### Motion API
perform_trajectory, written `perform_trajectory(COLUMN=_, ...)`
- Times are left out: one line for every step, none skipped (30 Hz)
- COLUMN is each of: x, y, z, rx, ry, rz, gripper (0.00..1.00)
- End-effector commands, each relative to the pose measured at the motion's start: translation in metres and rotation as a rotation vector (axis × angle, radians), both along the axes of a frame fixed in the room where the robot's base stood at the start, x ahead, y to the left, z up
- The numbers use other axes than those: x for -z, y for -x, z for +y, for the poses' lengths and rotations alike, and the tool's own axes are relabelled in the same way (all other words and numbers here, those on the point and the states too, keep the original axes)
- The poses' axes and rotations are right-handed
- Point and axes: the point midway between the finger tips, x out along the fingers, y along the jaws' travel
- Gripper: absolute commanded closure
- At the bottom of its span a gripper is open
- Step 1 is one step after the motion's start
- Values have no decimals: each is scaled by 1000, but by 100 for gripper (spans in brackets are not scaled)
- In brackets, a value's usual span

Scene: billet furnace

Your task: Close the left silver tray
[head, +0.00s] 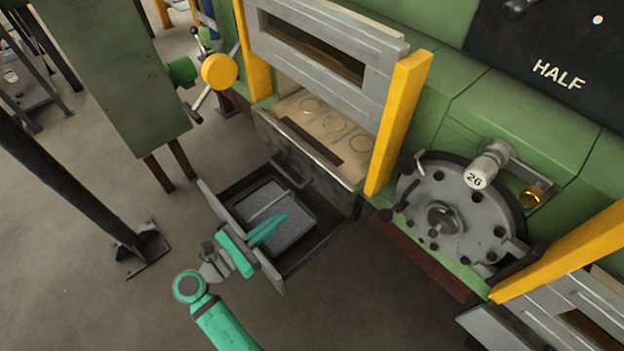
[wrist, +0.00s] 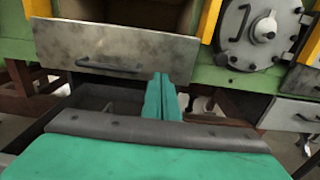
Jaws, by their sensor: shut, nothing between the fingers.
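The left silver tray (head: 240,235) is pulled out below the left furnace opening, with its grey front panel standing away from the furnace. Its dark interior holds a pale grey slab (head: 290,232). My gripper (head: 282,219) is shut and empty. Its teal fingers reach over the front panel and sit above the tray's inside, pointing toward the furnace. I cannot tell whether they touch the tray. In the wrist view, the shut fingers (wrist: 161,82) stand in front of a silver panel, and my gripper's body hides most of the tray.
The silver panel (wrist: 120,48) with a dark handle is under the furnace opening, behind the tray. A round bolted grey cover (head: 440,215) is to the right. Another silver front (wrist: 292,114) is at far right. A black post (head: 70,190) stands left; the floor between is clear.

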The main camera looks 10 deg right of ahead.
Motion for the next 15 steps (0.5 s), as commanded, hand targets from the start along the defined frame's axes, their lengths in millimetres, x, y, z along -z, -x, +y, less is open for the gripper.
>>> perform_trajectory(x=-1, y=-1, z=-1, rx=4, ry=3, rz=0, gripper=100)
perform_trajectory(x=-1, y=-2, z=-3, rx=6, ry=4, rz=1, gripper=100)
perform_trajectory(x=-1, y=-3, z=-6, rx=9, ry=4, rz=1, gripper=100)
perform_trajectory(x=-1, y=-5, z=-9, rx=12, ry=5, rz=1, gripper=100)
perform_trajectory(x=-1, y=-7, z=-13, rx=15, ry=4, rz=1, gripper=100)
perform_trajectory(x=-1, y=-10, z=-19, rx=17, ry=5, rz=0, gripper=100)
perform_trajectory(x=-1, y=-13, z=-24, rx=19, ry=5, rz=0, gripper=100)
perform_trajectory(x=-1, y=-15, z=-29, rx=20, ry=4, rz=1, gripper=100)
perform_trajectory(x=-1, y=-20, z=-35, rx=21, ry=4, rz=1, gripper=100)
perform_trajectory(x=-1, y=-23, z=-40, rx=23, ry=3, rz=1, gripper=100)
perform_trajectory(x=-1, y=-27, z=-46, rx=24, ry=4, rz=1, gripper=100)
perform_trajectory(x=-1, y=-31, z=-54, rx=28, ry=4, rz=1, gripper=100)
perform_trajectory(x=-1, y=-34, z=-58, rx=27, ry=4, rz=1, gripper=100)
perform_trajectory(x=-1, y=-38, z=-63, rx=27, ry=4, rz=1, gripper=100)
perform_trajectory(x=-1, y=-42, z=-69, rx=28, ry=4, rz=1, gripper=100)
